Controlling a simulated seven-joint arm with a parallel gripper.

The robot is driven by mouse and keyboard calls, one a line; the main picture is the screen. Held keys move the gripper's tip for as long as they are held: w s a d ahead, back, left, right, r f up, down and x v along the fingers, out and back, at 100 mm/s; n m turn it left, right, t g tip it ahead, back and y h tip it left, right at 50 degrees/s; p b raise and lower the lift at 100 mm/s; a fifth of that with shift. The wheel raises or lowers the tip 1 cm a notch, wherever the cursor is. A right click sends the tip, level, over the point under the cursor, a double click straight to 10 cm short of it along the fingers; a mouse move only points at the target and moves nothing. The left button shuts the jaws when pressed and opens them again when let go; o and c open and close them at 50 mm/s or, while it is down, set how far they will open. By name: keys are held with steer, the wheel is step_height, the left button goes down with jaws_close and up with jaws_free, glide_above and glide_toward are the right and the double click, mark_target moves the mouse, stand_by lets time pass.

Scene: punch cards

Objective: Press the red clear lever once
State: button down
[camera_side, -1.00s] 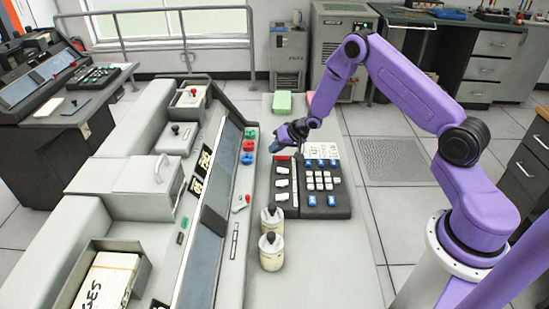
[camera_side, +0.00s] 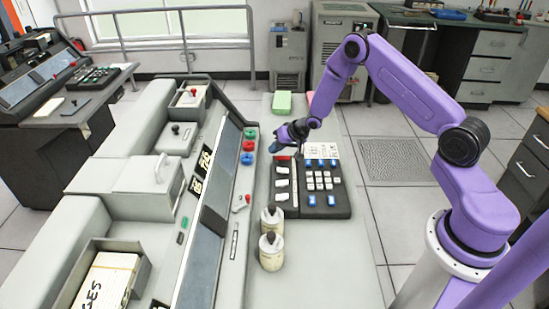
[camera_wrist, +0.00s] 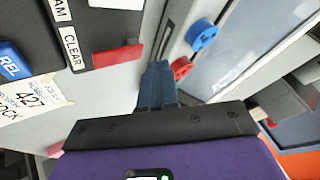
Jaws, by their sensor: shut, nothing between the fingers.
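The red clear lever (camera_wrist: 118,55) sticks out from the edge of a dark keypad device, beside a "CLEAR" label (camera_wrist: 72,48) in the wrist view. In the side view the lever (camera_side: 283,158) is a small red bar at the device's far left corner. My gripper (camera_side: 274,147) is just beyond that corner, its blue fingers pointing down and left. In the wrist view my gripper (camera_wrist: 158,68) is shut and empty, beside the lever's free end with a small gap showing. Its height against the lever is hard to tell.
The keypad device (camera_side: 325,206) has white and blue keys. Red and blue knobs (camera_side: 248,145) sit on the console to the left. A green block (camera_side: 282,103) lies behind. Bare grey desk lies at the front.

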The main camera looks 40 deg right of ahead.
steer(key=shift+f, duration=0.1)
steer(key=shift+f, duration=0.3)
steer(key=shift+s+d+f, duration=0.1)
steer(key=shift+f, duration=0.3)
stand_by(0.6)
steer(key=shift+s+d+f, duration=0.15)
steer(key=shift+s+f, duration=0.1)
steer(key=shift+f, duration=0.3)
stand_by(0.6)
steer(key=shift+d+r, duration=0.15)
steer(key=shift+r, duration=0.95)
steer(key=shift+w+a+r, duration=0.1)
steer(key=shift+a, duration=0.15)
